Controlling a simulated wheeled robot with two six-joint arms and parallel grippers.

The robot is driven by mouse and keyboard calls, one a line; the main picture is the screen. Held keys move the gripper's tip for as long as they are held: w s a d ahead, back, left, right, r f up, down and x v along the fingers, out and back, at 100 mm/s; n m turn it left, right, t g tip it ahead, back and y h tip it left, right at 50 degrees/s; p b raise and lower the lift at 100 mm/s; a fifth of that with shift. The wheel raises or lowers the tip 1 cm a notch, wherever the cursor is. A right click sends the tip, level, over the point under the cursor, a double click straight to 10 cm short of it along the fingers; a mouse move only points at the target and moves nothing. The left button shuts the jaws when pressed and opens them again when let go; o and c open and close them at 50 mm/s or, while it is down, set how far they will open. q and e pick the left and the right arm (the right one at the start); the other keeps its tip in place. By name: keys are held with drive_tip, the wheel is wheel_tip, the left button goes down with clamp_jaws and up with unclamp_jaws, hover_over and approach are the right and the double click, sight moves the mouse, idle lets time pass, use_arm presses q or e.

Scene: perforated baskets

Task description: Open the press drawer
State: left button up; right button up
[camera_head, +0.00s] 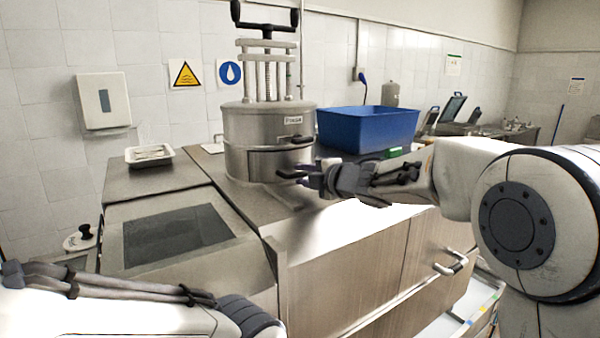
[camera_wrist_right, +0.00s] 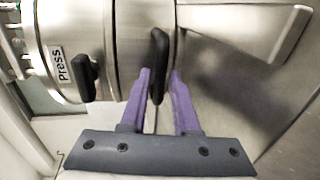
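The press (camera_head: 268,130) is a steel cylinder labelled "Press" on the metal counter, with a T-handle and rods above. It has an upper black handle (camera_head: 282,148) and a lower black handle (camera_head: 290,173) on the drawer part. My right gripper (camera_head: 308,176) is at the lower handle. In the right wrist view its purple fingers (camera_wrist_right: 160,75) are apart, one on each side of the lower handle (camera_wrist_right: 158,50). A firm grip on it does not show. The upper handle (camera_wrist_right: 87,76) is left of them. My left gripper is out of view; only its arm shows.
A blue bin (camera_head: 368,130) stands on the counter right of the press, behind my right arm. A small white tray (camera_head: 149,155) lies at the left. The counter (camera_head: 325,222) in front of the press is clear. A cabinet handle (camera_head: 452,266) sticks out below.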

drive_tip(key=shift+w+a+f, duration=0.15)
drive_tip(key=shift+w+a, duration=0.25)
drive_tip(key=shift+w, duration=0.1)
clamp_jaws()
idle(1.2)
